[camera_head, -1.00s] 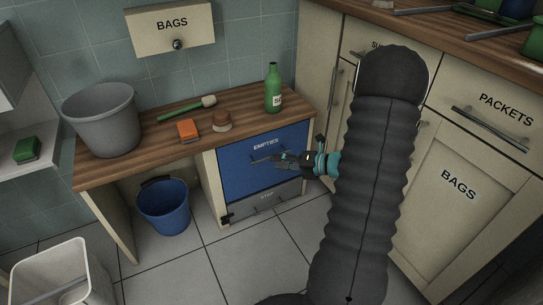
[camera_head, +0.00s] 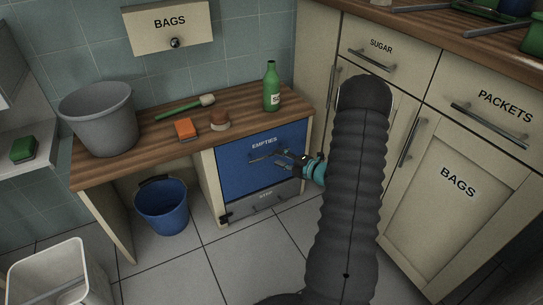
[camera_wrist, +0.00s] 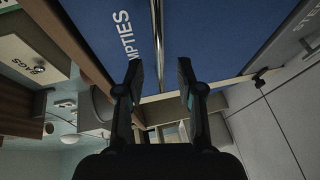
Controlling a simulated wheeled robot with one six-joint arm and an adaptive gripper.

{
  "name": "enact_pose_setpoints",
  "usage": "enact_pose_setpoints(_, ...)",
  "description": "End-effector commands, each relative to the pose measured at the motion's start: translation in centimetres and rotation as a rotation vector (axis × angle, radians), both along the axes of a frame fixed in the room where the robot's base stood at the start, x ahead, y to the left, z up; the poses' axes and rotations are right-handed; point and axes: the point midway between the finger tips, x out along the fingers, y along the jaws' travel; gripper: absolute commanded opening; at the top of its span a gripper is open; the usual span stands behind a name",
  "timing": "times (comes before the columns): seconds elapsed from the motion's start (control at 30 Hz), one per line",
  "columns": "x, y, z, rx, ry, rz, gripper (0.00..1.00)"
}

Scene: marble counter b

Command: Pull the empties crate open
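The empties crate (camera_head: 235,178) is a blue front labelled EMPTIES under the wooden worktop, and it looks closed. Its metal bar handle (camera_head: 262,155) runs across the front below the label. My gripper (camera_head: 282,160) is at the right part of this handle in the head view. In the wrist view the blue front (camera_wrist: 205,35) fills the top, and the handle bar (camera_wrist: 157,35) passes between the two fingertips of my gripper (camera_wrist: 160,78). The fingers are apart, with a visible gap on each side of the bar. Contact with the bar cannot be seen.
A grey drawer (camera_head: 258,203) lies directly below the crate. A blue bucket (camera_head: 162,207) stands on the floor to the left. Cream cabinets (camera_head: 435,180) stand to the right. A green bottle (camera_head: 271,88) stands on the worktop.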

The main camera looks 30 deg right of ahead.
Motion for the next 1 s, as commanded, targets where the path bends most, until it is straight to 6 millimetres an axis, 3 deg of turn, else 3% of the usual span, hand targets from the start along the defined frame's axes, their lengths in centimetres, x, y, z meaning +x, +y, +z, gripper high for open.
enact_pose_setpoints(0.3,3.6,1.7,-0.7,-0.001,0.0,0.001,0.37)
enact_pose_setpoints(0.7,4.1,1.9,-0.8,-0.001,0.0,0.0,0.37)
enact_pose_setpoints(0.87,4.1,1.9,-0.8,-0.001,0.0,0.0,0.0)
enact_pose_setpoints(1.0,4.1,1.9,-0.8,-0.001,0.0,0.0,0.0)
